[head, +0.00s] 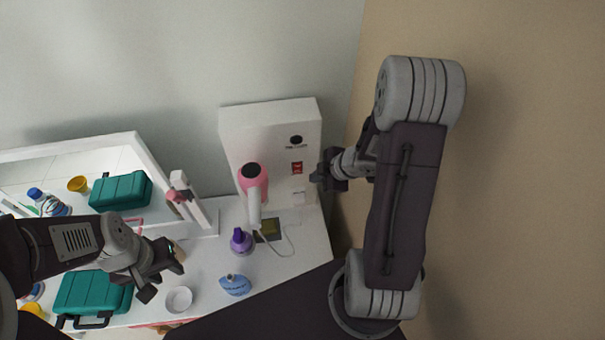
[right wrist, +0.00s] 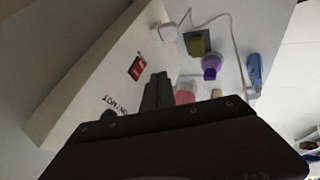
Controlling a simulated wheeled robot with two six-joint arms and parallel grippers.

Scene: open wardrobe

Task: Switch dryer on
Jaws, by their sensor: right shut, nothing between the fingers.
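A pink and white hair dryer (head: 253,187) hangs at the front of a white wall box (head: 240,122). Its pink body also shows in the right wrist view (right wrist: 186,97), partly hidden by my gripper. The box bears a red switch (head: 297,168), which the right wrist view shows too (right wrist: 137,68). Whether it is on or off cannot be told. My right gripper (head: 316,178) is shut and empty, just right of the red switch and apart from it in the picture. My left gripper (head: 164,272) is over the white table at the left; its fingers look spread.
A green case (head: 92,293) lies at the left, near a white-framed mirror (head: 137,150). A tan wall is at right.

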